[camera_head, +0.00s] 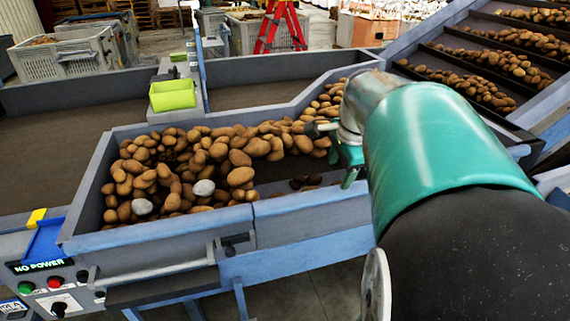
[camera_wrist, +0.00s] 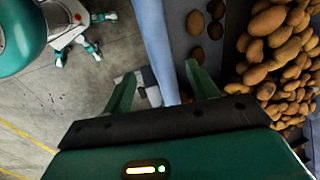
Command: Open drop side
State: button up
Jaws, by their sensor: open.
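The grey front side (camera_head: 160,235) of the potato trough stands upright in the head view, with a seam right of its middle. A pale handle bar (camera_head: 155,271) runs along its lower outside, and a dark latch-like part (camera_head: 236,240) sits near the seam. Which section is the drop side I cannot tell for sure. My gripper (camera_head: 338,160) is open and empty over the right part of the trough, near its front wall. In the wrist view my open gripper (camera_wrist: 160,72) has the wall's blue-grey edge (camera_wrist: 157,40) running between its fingers, touching or not unclear.
Potatoes (camera_head: 190,160) with a few pale lumps fill the trough's left and back. A control panel (camera_head: 45,285) reading "NO POWER" is at the lower left. A lime-green bin (camera_head: 172,95) stands behind the trough. A sloping conveyor (camera_head: 490,65) rises at the right.

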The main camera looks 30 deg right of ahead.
aim_at(333, 190)
jog(key=x, duration=0.9)
jog(key=shift+d+f, duration=0.1)
jog(key=shift+f, duration=0.05)
grip_shut()
